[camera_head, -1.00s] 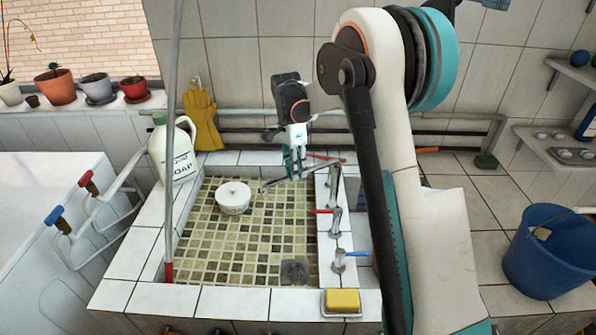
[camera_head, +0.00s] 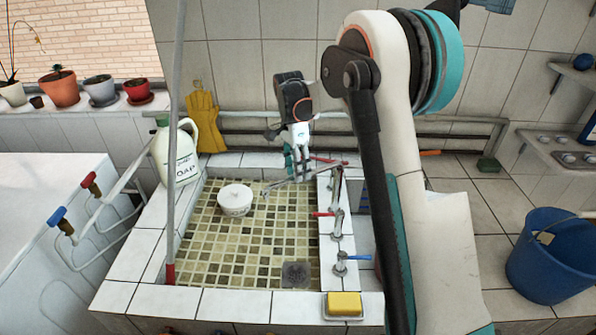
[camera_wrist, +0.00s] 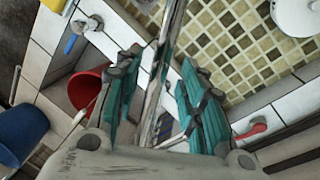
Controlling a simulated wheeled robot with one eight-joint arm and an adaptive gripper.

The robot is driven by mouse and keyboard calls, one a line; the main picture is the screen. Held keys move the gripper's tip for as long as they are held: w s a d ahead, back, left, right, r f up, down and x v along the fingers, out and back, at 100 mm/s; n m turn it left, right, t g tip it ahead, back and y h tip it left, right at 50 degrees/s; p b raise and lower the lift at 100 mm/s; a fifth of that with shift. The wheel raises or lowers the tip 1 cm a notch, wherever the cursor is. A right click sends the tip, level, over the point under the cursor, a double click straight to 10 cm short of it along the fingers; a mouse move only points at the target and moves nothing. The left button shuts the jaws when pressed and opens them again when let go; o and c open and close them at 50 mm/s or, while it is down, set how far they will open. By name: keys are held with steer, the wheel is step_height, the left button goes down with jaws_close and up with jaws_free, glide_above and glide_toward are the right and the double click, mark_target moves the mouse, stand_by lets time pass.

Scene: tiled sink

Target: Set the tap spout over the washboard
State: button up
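My gripper (camera_head: 297,168) points down at the spout near the sink's back right corner. In the wrist view, the teal fingers of my gripper (camera_wrist: 160,95) stand apart, with the spout (camera_wrist: 168,50) running between them. I cannot tell whether either finger touches it. No washboard can be made out for sure; a small bluish patch shows right of the tap, partly behind my arm.
Red and blue tap handles (camera_head: 352,257) line the sink's right ledge. A yellow soap bar (camera_head: 344,303) lies at the front ledge. A white soap jug (camera_head: 180,155) and a thin upright pole (camera_head: 173,120) stand at the left. A blue bucket (camera_head: 548,262) is at the right.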

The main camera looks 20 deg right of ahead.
step_height(320, 180, up, 11)
steer(key=w, duration=0.2)
steer(key=shift+a, duration=0.15)
steer(key=shift+f, duration=0.1)
steer(key=s+a+r+n+t+b, duration=0.2)
steer(key=s+n, duration=0.2)
steer(key=s, duration=0.4)
steer(key=s+a+r+n+t+b, duration=0.1)
steer(key=s+r+n+t, duration=0.2)
steer(key=s, duration=0.5)
steer(key=s+a+f+n+t+b, duration=0.1)
steer(key=s+f+n, duration=0.3)
steer(key=s, duration=0.4)
steer(key=s+a+f+n+t+b, duration=0.1)
steer(key=s+f+n+t+b, duration=0.1)
steer(key=s+f+n, duration=0.3)
steer(key=s+t, duration=0.1)
steer(key=s, duration=0.3)
steer(key=shift+s+a+f, duration=0.25)
steer(key=shift+f, duration=0.15)
